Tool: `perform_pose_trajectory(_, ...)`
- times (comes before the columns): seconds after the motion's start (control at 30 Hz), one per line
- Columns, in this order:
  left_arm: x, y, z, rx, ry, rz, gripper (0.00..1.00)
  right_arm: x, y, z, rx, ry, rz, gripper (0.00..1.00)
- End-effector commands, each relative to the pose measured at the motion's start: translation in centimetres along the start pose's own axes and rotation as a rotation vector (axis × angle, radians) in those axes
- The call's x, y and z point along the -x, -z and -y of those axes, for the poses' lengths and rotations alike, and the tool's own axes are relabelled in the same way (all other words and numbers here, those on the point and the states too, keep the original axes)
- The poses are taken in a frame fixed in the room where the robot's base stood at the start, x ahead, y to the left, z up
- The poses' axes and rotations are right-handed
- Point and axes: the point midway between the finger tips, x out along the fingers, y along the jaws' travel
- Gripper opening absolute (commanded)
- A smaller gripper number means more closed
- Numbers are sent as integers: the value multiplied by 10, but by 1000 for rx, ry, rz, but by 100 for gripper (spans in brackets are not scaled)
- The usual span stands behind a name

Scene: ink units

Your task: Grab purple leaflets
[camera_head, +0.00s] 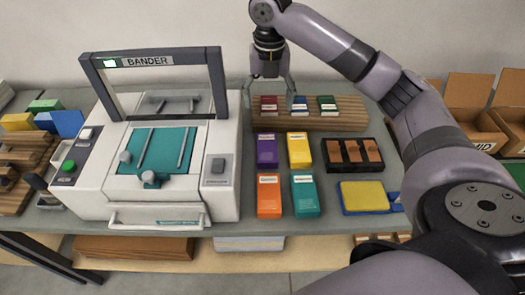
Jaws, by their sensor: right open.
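Purple leaflets (267,150) lie in a stack with a white label on the table, just right of the bander machine (160,165). Yellow leaflets (299,150) are to their right, orange leaflets (269,196) in front of them, and teal leaflets (305,194) diagonally in front. My right gripper (270,103) is open and points down behind the purple stack, over the left part of a wooden rack. Its fingers straddle the view of a red item in the rack, and I cannot tell whether they touch it. My left gripper is not in view.
The wooden rack (350,118) holds red, blue and green items. A dark tray (353,155) with brown pieces and a yellow pad (364,196) lie to the right. Open cardboard boxes (475,128) stand at the far right. Colored blocks (67,123) sit left of the bander.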

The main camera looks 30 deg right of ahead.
Motion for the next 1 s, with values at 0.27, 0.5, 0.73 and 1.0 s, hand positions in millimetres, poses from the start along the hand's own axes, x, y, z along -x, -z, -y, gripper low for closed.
perform_pose_trajectory(0.27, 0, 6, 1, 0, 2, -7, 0, -41, 1, 1, -1, 3, -4, 73)
perform_pose_trajectory(0.5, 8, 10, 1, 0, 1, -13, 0, -93, 1, 1, -1, 3, -4, 73)
perform_pose_trajectory(0.73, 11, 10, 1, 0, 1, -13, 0, -124, 0, 0, 0, 1, -1, 73)
perform_pose_trajectory(1.0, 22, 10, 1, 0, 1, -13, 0, -148, 4, 1, 0, 2, -3, 73)
